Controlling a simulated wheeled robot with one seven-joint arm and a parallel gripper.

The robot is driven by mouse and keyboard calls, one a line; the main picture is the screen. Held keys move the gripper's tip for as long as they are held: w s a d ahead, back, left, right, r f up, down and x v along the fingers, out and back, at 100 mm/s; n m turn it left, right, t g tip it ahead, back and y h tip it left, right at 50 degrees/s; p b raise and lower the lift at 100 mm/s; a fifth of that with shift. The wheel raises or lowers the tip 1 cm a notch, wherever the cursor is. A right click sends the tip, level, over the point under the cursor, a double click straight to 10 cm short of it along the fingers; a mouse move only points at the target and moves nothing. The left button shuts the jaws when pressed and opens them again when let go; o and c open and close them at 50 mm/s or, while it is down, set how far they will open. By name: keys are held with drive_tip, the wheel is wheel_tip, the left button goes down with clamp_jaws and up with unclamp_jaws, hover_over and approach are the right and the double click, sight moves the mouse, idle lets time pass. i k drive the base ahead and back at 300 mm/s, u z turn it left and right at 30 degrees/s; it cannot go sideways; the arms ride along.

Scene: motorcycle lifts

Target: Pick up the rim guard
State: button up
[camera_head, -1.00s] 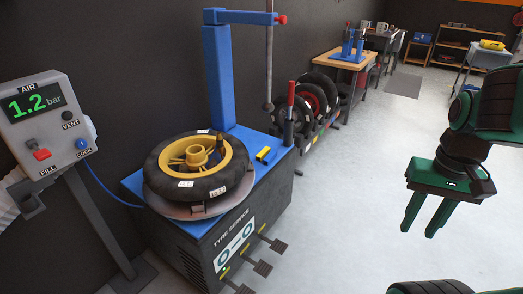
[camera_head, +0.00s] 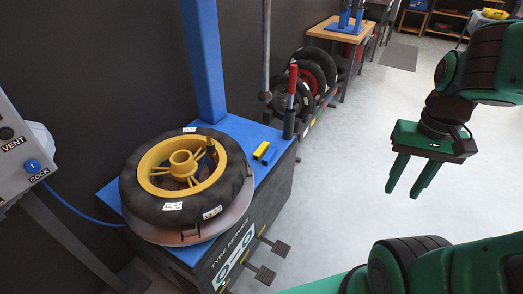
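A small yellow and black piece (camera_head: 262,151), which looks like the rim guard, lies on the blue top of the tyre service machine (camera_head: 238,128), right of the tyre and apart from it. My gripper (camera_head: 403,192) hangs over the grey floor, well to the right of the machine. Its two green fingers point down with a gap between them, and nothing is held.
A black tyre on a yellow wheel (camera_head: 160,210) lies flat on the machine's turntable. A blue column (camera_head: 203,60) and a red-handled lever (camera_head: 291,95) stand up behind. The air station (camera_head: 15,130) is at far left. Pedals (camera_head: 273,247) stick out in front.

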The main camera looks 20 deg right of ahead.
sight(264, 146)
drive_tip(key=u, duration=1.4)
drive_tip(key=k, duration=0.95)
drive_tip(key=z, duration=1.1)
drive_tip(key=i, duration=1)
